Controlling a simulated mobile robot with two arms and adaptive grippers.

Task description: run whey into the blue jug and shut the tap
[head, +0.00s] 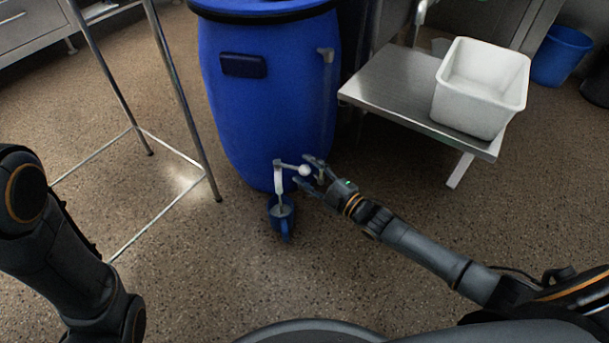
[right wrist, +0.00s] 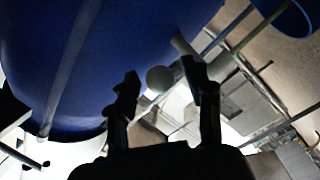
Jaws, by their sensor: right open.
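A big blue barrel (head: 265,100) stands on the floor with a tap (head: 279,164) low on its front. The tap's lever points right and ends in a pale round knob (head: 305,170). A pale column runs down from the tap toward the blue jug (head: 285,224) on the floor below; I cannot tell where spout ends and whey begins. My right gripper (head: 306,168) is open, with its fingers on either side of the knob. In the right wrist view the knob (right wrist: 159,78) sits between the fingertips. My left gripper is not in view.
A steel table (head: 385,85) with a white tub (head: 478,85) stands right of the barrel. A metal frame (head: 177,85) stands to the left. A blue bucket (head: 560,56) is at the back right. The floor before the jug is clear.

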